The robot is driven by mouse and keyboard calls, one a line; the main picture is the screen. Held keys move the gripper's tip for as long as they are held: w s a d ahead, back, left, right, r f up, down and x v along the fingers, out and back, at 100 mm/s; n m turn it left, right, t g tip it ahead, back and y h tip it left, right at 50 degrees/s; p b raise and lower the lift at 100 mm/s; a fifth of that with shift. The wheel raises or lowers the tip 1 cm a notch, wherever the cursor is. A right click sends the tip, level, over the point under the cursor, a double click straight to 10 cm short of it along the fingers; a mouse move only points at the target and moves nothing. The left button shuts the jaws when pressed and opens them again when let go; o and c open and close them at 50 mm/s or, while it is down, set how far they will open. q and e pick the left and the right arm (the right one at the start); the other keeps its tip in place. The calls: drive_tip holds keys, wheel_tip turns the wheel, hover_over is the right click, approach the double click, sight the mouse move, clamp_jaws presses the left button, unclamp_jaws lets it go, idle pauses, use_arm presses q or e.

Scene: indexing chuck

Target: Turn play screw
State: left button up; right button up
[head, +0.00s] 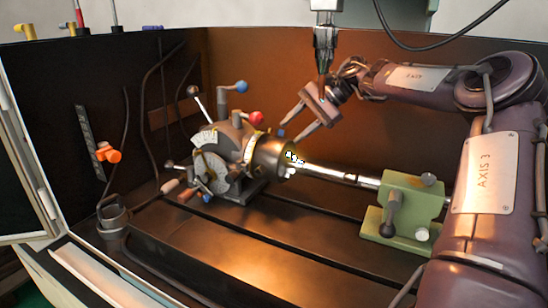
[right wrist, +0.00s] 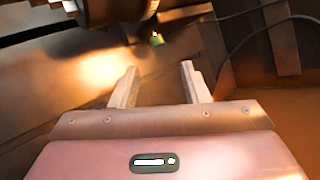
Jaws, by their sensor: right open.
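The indexing chuck (head: 268,155) sits on the dark bed, with a graduated dial (head: 214,172) and several ball-ended levers on its left side. A red ball knob (head: 257,118) and a blue ball knob (head: 241,87) stand out above it. I cannot tell which part is the play screw. My right gripper (head: 290,136) is open and empty, its fingers angled down-left just above and right of the chuck. In the right wrist view both fingers (right wrist: 158,82) are spread with nothing between them, and part of the chuck (right wrist: 112,10) shows at the top. My left gripper is out of view.
A bright shaft (head: 330,172) runs from the chuck to a green tailstock (head: 408,210). A grey spindle (head: 325,45) hangs above my right gripper. Dark hoses and an orange-knobbed fitting (head: 108,155) are on the left. The front of the bed is clear.

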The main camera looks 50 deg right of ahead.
drive_tip(key=w+a+f+n, duration=0.2)
drive_tip(key=a+f, duration=0.1)
drive_tip(key=w+a+f+n, duration=0.1)
drive_tip(key=f, duration=0.1)
drive_tip(key=shift+w+a+f+n+b, duration=0.2)
drive_tip(key=shift+w+a+n+b, duration=0.1)
drive_tip(key=shift+n+b, duration=0.1)
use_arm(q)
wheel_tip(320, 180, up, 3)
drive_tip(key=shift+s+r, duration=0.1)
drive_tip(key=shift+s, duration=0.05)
use_arm(e)
clamp_jaws()
